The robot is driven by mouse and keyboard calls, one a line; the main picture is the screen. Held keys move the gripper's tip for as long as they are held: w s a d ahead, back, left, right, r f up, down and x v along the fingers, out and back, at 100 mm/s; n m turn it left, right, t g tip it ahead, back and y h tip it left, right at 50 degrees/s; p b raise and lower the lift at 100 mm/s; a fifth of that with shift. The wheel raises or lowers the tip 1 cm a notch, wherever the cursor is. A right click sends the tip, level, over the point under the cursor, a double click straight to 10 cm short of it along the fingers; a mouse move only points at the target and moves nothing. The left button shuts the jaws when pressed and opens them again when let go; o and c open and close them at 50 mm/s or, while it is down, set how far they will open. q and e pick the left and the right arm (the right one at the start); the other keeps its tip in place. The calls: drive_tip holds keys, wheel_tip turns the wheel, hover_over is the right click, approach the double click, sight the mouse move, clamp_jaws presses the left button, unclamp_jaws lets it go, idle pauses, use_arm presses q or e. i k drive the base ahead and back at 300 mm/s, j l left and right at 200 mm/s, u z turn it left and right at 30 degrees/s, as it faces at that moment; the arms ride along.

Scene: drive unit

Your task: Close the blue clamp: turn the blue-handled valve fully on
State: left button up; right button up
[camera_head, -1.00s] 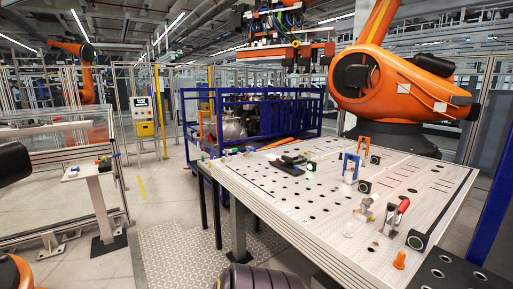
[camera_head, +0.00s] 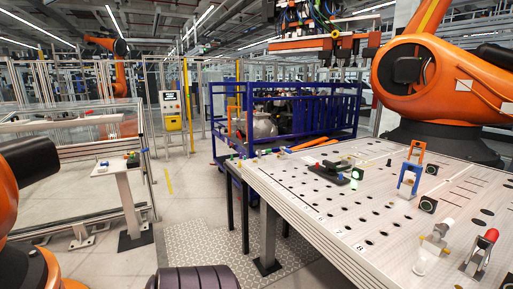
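A clamp with a blue U-shaped handle (camera_head: 409,178) stands upright on the perforated white work table (camera_head: 300,208), at the right. Neither gripper is in view. Parts of my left arm show at the left edge, apart from the stand and the table.
Open floor (camera_head: 183,200) lies between stand and table.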

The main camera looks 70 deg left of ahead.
sight(282, 147)
drive_tip(key=j+u, duration=0.45)
drive_tip(key=i+j+u, duration=0.15)
drive_tip(key=j+u, duration=0.25)
drive_tip(key=i+j+u, duration=0.15)
drive_tip(key=j+u, duration=0.3)
drive_tip(key=i+j+u, duration=0.2)
drive_tip(key=u, duration=0.2)
drive_tip(key=i+j, duration=0.05)
drive_tip(key=j, duration=0.1)
